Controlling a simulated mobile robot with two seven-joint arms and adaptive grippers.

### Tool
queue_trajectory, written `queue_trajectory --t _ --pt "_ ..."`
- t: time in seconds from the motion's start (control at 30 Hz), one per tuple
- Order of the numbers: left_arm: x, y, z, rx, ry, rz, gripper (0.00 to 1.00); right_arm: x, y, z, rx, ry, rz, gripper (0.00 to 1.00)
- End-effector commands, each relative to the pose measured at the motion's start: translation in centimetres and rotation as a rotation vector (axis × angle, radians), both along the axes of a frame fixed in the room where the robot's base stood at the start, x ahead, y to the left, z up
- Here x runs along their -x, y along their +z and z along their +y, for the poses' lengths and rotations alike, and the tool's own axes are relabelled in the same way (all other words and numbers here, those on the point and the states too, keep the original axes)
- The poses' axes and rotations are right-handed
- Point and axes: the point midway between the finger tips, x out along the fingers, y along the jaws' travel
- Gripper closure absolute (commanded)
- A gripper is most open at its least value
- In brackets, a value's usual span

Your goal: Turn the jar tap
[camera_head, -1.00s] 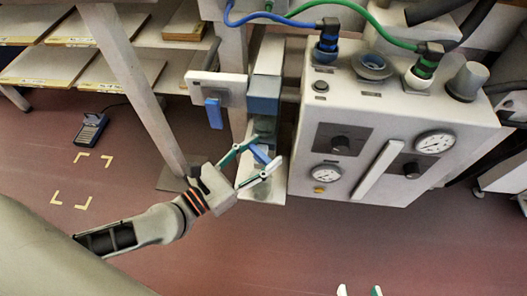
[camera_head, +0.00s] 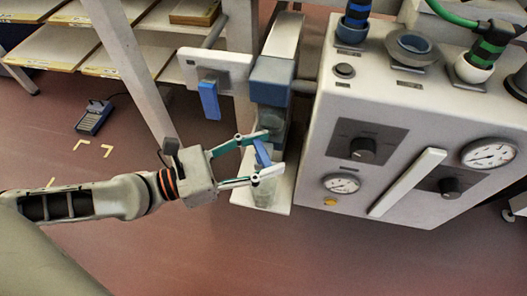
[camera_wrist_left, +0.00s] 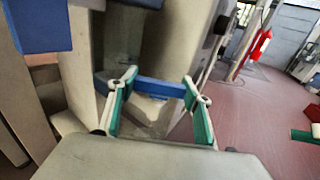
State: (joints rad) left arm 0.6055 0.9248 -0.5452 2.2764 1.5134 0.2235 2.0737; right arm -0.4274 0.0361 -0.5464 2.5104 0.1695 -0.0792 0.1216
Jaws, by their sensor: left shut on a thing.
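The jar tap is a blue lever (camera_head: 262,154) in front of the clear jar (camera_head: 270,186), which hangs under a blue-grey head (camera_head: 271,82). In the left wrist view the tap (camera_wrist_left: 159,87) is a blue bar running across between the fingers. My left gripper (camera_head: 267,153) comes in from the left and is shut on the tap, one green-and-white finger on each side. Its fingers also show in the left wrist view (camera_wrist_left: 160,88). The fingers hide part of the tap and jar. My right gripper is not in the head view.
A white cabinet with gauges and knobs (camera_head: 400,130) stands close to the jar's right. Another blue handle (camera_head: 209,100) hangs on a white plate at upper left. A slanted post (camera_head: 127,60) stands left. A handheld device (camera_head: 94,117) lies on the open red floor.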

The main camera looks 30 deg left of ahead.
Motion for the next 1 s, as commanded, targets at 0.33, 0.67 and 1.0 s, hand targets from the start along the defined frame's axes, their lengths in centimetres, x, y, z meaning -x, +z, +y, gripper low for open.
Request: queue_trajectory --t 0.33,0.67,1.0 --pt "-0.1 0.0 0.1 -0.001 0.002 -0.001 0.33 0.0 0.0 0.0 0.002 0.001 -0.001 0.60" --pt "0.2 0.0 0.2 -0.001 0.003 0.001 0.33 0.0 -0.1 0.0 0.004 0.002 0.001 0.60" --pt "2.3 -0.1 1.9 -0.005 -0.001 0.001 0.33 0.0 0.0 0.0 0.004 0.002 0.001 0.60"
